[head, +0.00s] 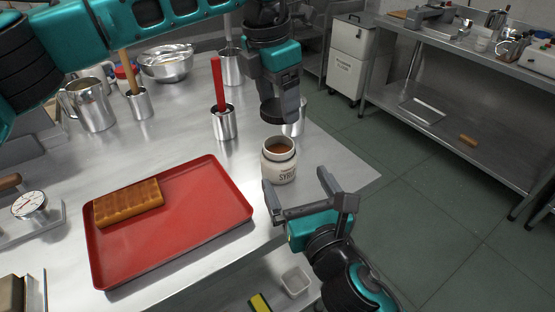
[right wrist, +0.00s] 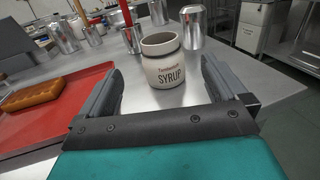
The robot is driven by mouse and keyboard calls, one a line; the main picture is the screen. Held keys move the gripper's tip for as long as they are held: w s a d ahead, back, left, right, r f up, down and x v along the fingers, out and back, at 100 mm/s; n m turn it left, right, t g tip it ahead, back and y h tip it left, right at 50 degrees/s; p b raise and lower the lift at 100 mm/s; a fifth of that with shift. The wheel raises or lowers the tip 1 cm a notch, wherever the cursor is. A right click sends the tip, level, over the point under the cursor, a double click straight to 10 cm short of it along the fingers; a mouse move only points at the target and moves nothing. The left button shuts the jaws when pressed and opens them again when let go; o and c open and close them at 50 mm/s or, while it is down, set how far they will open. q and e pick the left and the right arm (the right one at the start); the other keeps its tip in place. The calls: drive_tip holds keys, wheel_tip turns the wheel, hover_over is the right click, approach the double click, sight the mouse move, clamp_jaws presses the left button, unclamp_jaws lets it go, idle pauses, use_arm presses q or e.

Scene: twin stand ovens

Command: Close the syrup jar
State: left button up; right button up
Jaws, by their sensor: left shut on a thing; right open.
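The syrup jar (head: 278,164) is cream-coloured, with dark SYRUP lettering, and stands upright near the table's right edge. Its mouth is open, with brown contents showing. It also shows in the right wrist view (right wrist: 163,68). My left gripper (head: 283,100) is above and behind the jar mouth in the head view, shut on a dark round lid (head: 280,114), partly hidden by the jaws. The lid is apart from the jar.
A red tray (head: 215,205) with a waffle (head: 128,203) lies left of the jar. A metal holder with a red-handled tool (head: 224,122) stands further left. The table edge is close on the right.

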sight(275, 141)
drive_tip(key=x, duration=1.2)
drive_tip(key=shift+f, duration=0.1)
drive_tip(key=c, duration=1.5)
use_arm(q)
drive_tip(key=shift+f, duration=2.5)
